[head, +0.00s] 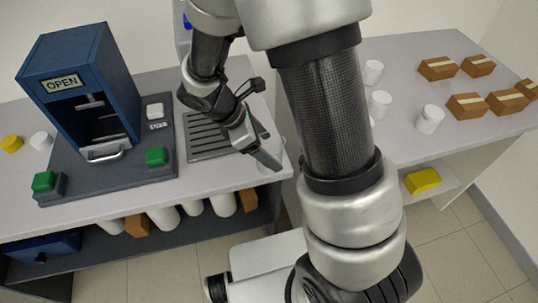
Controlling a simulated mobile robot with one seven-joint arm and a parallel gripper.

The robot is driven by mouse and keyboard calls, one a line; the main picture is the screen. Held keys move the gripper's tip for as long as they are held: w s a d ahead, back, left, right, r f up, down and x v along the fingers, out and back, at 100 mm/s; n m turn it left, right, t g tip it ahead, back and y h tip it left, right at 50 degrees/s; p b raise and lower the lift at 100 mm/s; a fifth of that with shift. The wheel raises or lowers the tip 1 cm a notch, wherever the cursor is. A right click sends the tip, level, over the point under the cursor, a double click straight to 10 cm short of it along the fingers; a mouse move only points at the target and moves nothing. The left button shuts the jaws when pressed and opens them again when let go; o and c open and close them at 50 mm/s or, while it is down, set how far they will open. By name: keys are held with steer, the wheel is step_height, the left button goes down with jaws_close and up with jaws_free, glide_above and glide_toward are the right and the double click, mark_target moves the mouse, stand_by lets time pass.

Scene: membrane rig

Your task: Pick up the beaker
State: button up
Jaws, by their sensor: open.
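A pale, glassy vessel that looks like the beaker (275,149) stands at the right end of the left bench, near the edge. It is partly hidden behind my gripper (262,157). My gripper is open, with its fingers low beside or around the vessel. I cannot tell which, nor whether they touch it.
A dark slotted tray (205,135) lies left of my gripper. A blue press marked OPEN (85,85) stands on a grey base with green buttons (157,156). White jars (430,119) and brown boxes (466,105) stand on the right bench. A gap separates the benches.

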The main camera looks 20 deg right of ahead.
steer(key=shift+d+f, duration=0.25)
steer(key=shift+f, duration=0.2)
